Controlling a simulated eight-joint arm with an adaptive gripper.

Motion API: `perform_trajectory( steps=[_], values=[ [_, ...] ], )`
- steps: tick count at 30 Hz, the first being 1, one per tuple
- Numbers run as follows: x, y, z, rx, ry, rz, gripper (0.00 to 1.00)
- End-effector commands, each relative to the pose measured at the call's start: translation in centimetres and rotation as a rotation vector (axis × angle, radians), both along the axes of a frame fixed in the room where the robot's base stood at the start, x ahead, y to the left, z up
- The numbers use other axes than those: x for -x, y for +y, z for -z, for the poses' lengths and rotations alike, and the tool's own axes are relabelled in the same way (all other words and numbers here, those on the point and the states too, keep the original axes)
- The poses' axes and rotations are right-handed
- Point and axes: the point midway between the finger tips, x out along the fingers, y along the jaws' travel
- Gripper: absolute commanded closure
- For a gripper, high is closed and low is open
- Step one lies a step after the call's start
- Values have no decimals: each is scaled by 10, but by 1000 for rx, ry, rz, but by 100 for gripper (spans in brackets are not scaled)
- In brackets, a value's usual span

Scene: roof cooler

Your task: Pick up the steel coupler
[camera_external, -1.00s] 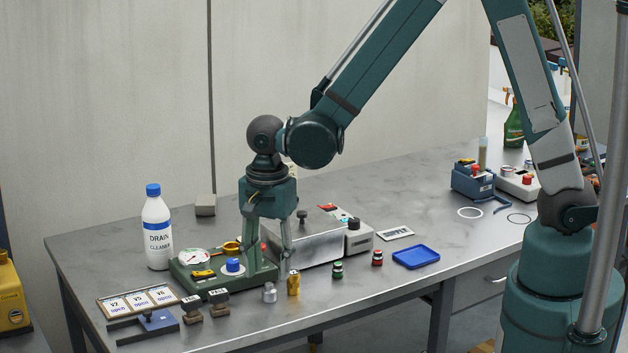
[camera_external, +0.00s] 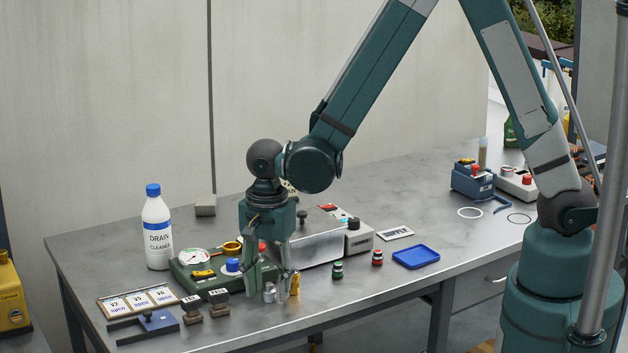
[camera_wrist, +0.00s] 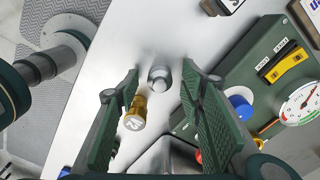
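The steel coupler (camera_external: 269,293) is a small silver cylinder standing near the front edge of the grey table. In the wrist view the coupler (camera_wrist: 160,79) shows between my fingertips, a little beyond them, with a gap on both sides. My gripper (camera_external: 272,284) points down over it with its fingers apart and nothing held. One finger partly covers the coupler in the external view. I cannot tell whether the fingertips are level with it.
A brass fitting (camera_external: 295,284) stands close to the right of the coupler, near a finger. A green gauge panel (camera_external: 208,272) and a metal box (camera_external: 318,245) stand behind. Two label blocks (camera_external: 218,304) lie left. Small green (camera_external: 338,270) and red (camera_external: 377,258) parts stand right.

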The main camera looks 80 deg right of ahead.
Motion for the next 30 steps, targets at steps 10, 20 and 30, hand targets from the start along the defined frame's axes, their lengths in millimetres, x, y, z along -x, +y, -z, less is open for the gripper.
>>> perform_trajectory(
  steps=[10,20,30],
  values=[
    [0,0,0,0,0,0,61],
    [0,0,0,0,0,0,82],
    [0,0,0,0,0,0,92]
  ],
)
